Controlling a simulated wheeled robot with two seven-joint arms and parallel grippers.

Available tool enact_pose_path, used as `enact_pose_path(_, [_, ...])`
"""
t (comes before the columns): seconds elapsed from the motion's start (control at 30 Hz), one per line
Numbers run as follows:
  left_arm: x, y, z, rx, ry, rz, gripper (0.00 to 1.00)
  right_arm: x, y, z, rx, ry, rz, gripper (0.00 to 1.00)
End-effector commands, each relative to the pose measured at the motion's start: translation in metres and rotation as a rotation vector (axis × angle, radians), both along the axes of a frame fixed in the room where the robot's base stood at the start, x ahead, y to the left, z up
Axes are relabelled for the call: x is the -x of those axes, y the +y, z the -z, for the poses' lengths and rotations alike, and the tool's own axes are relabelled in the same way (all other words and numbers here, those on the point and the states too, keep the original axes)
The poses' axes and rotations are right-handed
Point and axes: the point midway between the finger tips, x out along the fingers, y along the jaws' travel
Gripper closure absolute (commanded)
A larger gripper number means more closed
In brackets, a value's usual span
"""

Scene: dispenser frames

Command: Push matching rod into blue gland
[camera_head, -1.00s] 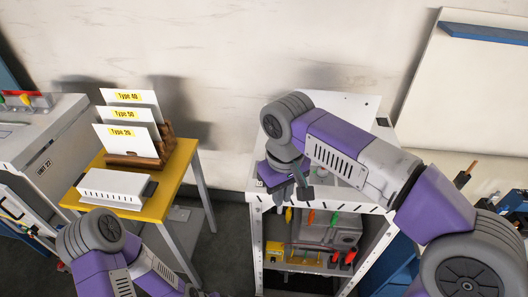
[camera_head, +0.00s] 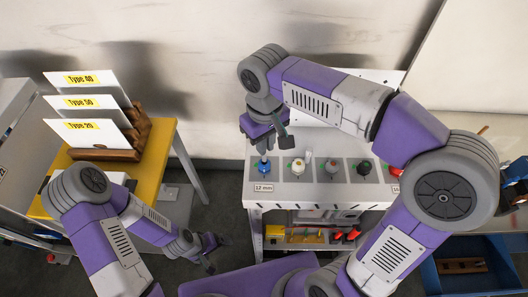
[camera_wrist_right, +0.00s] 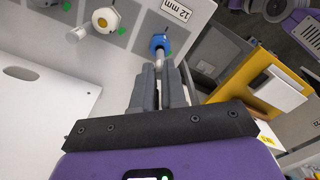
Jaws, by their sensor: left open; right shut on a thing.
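The blue gland (camera_head: 263,170) stands at the left end of a row on the grey-white bench, by a "12 mm" label. It also shows in the right wrist view (camera_wrist_right: 158,41). My right gripper (camera_head: 266,137) is above it, pointing down, shut on a grey rod (camera_wrist_right: 160,60). The rod's free end meets the blue gland in the wrist view; how deep it sits cannot be told. The right fingers (camera_wrist_right: 160,88) are a short way from the gland. My left gripper (camera_head: 210,252) is open and empty at lower left, away from the bench.
White-yellow (camera_head: 297,167), grey (camera_head: 332,168), black (camera_head: 364,168) and red (camera_head: 394,171) glands continue the row to the right. A yellow table (camera_head: 167,150) at left holds cards marked by type. A blue bin (camera_head: 440,285) is at lower right.

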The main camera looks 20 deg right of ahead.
Motion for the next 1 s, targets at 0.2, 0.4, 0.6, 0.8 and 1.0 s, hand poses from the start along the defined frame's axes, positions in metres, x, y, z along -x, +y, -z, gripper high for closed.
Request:
enact_pose_path(0.2, [-0.001, 0.000, 0.003, 0.000, -0.001, 0.000, 0.00, 0.000, -0.001, 0.026, 0.001, 0.004, 0.001, 1.00])
enact_pose_path(0.4, [0.000, 0.000, 0.004, 0.000, -0.001, 0.000, 0.00, 0.001, -0.001, 0.048, 0.002, 0.010, 0.002, 1.00])
enact_pose_path(0.6, [-0.001, 0.000, 0.004, 0.000, -0.002, -0.001, 0.00, 0.000, 0.000, 0.046, 0.001, 0.004, 0.001, 0.86])
enact_pose_path(0.8, [0.000, 0.000, 0.004, 0.000, -0.001, 0.000, 0.00, 0.000, 0.000, 0.044, 0.000, 0.001, 0.001, 0.63])
enact_pose_path(1.0, [0.000, 0.000, 0.004, 0.000, -0.001, 0.000, 0.00, 0.000, 0.000, 0.043, 0.000, 0.000, 0.000, 0.63])
